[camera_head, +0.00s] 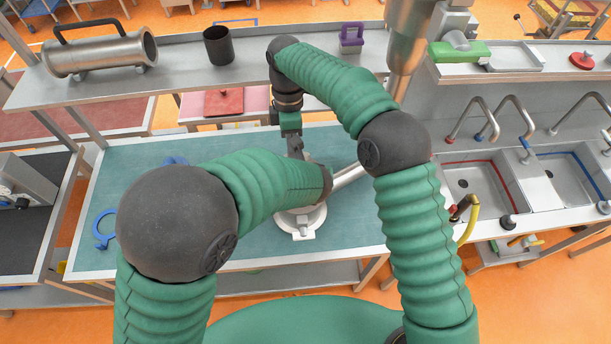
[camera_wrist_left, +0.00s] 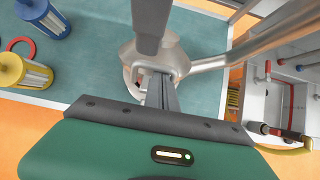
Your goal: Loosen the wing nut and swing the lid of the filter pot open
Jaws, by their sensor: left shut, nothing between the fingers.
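The filter pot (camera_head: 303,222) is pale metal and stands on the teal work table; my left forearm covers much of it in the head view. In the left wrist view the pot (camera_wrist_left: 133,52) shows behind the fingers. I cannot make out the wing nut or tell how the lid stands. My left gripper (camera_wrist_left: 161,84) is shut and empty, its tips in front of the pot; contact is unclear. My right gripper (camera_head: 295,146) points down over the pot's far side. Whether its fingers are apart is not clear.
A metal pipe (camera_head: 349,175) runs right from near the pot. A blue ring tool (camera_head: 104,232) lies at the table's left. Yellow-and-blue cylinders (camera_wrist_left: 45,17) and a red ring (camera_wrist_left: 20,47) show in the wrist view. A shelf (camera_head: 185,68) spans the back; sinks (camera_head: 478,190) stand right.

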